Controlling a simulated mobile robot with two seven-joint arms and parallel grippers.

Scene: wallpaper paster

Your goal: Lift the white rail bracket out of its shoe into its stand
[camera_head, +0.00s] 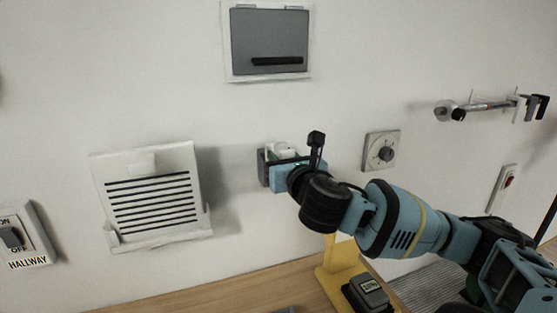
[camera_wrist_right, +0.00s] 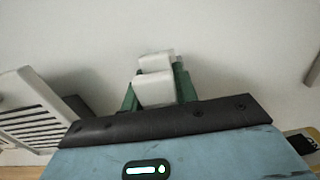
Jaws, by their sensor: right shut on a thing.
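The white rail bracket (camera_head: 283,149) is at the wall in the middle of the head view, mostly hidden by my right gripper (camera_head: 278,160). In the right wrist view the white bracket (camera_wrist_right: 155,82) shows as a stepped white block between the green fingers of my right gripper (camera_wrist_right: 157,88), which is shut on it. The shoe cannot be made out behind the gripper, and I cannot tell whether the bracket is still seated in it. A yellow stand (camera_head: 342,258) is on the wooden surface below, partly behind my right arm. My left gripper is not in view.
A white louvred vent (camera_head: 150,195) sticks out from the wall on the left. A grey-fronted panel (camera_head: 268,40) is above and a dial plate (camera_head: 382,152) is to the right. A rail (camera_head: 490,106) is at upper right.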

